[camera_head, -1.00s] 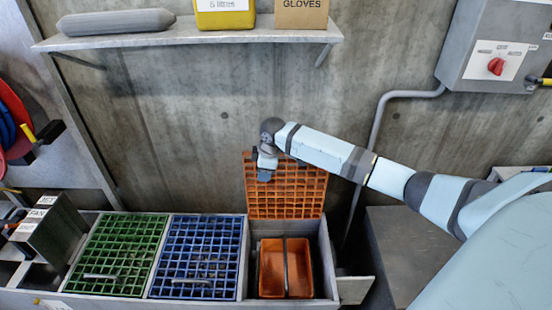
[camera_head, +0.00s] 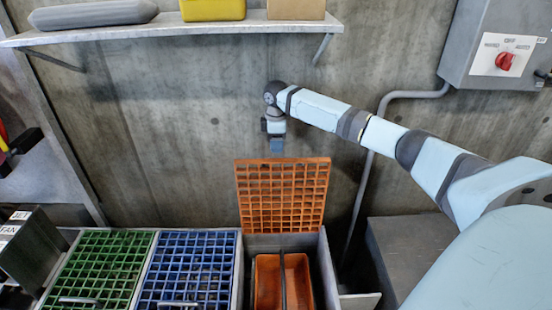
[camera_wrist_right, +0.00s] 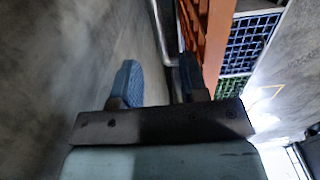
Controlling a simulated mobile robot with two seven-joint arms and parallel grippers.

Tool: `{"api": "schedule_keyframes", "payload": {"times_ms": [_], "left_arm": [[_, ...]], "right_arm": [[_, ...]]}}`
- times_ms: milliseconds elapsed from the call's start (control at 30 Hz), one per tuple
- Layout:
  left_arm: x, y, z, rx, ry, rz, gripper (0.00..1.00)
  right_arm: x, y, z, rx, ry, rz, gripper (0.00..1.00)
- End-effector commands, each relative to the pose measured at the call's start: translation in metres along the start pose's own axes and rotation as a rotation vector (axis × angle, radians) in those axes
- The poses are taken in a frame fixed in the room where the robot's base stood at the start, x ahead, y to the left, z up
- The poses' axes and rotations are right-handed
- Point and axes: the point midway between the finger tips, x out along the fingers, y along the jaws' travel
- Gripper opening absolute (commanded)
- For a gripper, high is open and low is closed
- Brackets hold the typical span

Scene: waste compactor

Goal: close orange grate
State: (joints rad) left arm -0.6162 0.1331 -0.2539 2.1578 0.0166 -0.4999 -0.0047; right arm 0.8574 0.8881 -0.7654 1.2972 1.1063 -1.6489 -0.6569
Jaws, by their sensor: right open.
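The orange grate (camera_head: 283,196) stands upright, open, at the back of its bin against the concrete wall. Below it the open compartment holds an orange bin (camera_head: 268,280) with a dark bar across its middle. My right gripper (camera_head: 277,148) hangs just above the top edge of the grate, near its middle, pointing down. In the right wrist view its two blue-grey fingers (camera_wrist_right: 160,80) are apart with nothing between them, and the orange grate (camera_wrist_right: 212,40) shows beside the right-hand finger. I cannot tell whether they touch. My left gripper is not in view.
A green grate (camera_head: 98,270) and a blue grate (camera_head: 189,268) lie flat over the bins to the left. A shelf (camera_head: 170,35) with containers is above. A grey control box (camera_head: 505,45) hangs at the upper right, with a conduit (camera_head: 380,130) below.

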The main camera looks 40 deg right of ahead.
Motion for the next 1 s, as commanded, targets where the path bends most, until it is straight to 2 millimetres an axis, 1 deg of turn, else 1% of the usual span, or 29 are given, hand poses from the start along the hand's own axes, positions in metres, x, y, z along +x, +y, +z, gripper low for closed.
{"api": "schedule_keyframes", "payload": {"times_ms": [33,100,200,300,433,667,700,867,1000], "left_arm": [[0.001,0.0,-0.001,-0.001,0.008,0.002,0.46],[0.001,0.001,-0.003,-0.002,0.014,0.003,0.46],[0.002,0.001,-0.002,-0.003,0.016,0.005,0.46],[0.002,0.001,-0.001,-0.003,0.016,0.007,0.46],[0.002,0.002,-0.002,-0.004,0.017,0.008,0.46],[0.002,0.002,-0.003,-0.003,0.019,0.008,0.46],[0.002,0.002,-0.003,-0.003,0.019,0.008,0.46],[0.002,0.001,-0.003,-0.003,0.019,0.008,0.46],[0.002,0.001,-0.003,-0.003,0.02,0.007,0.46]], "right_arm": [[0.013,0.0,0.0,0.0,-0.002,-0.002,0.4],[0.025,0.0,0.0,0.0,-0.001,-0.001,0.4],[0.039,0.0,0.0,0.0,-0.001,-0.001,0.4],[0.048,0.0,0.0,0.0,-0.001,0.0,0.4],[0.052,0.0,0.0,-0.001,0.0,0.0,0.4],[0.053,0.0,0.0,-0.001,0.0,0.001,0.4],[0.053,0.0,0.0,-0.001,0.0,0.001,0.38],[0.053,0.0,0.0,-0.001,0.0,0.001,0.01],[0.053,0.0,0.0,-0.001,0.0,0.001,0.0]]}}
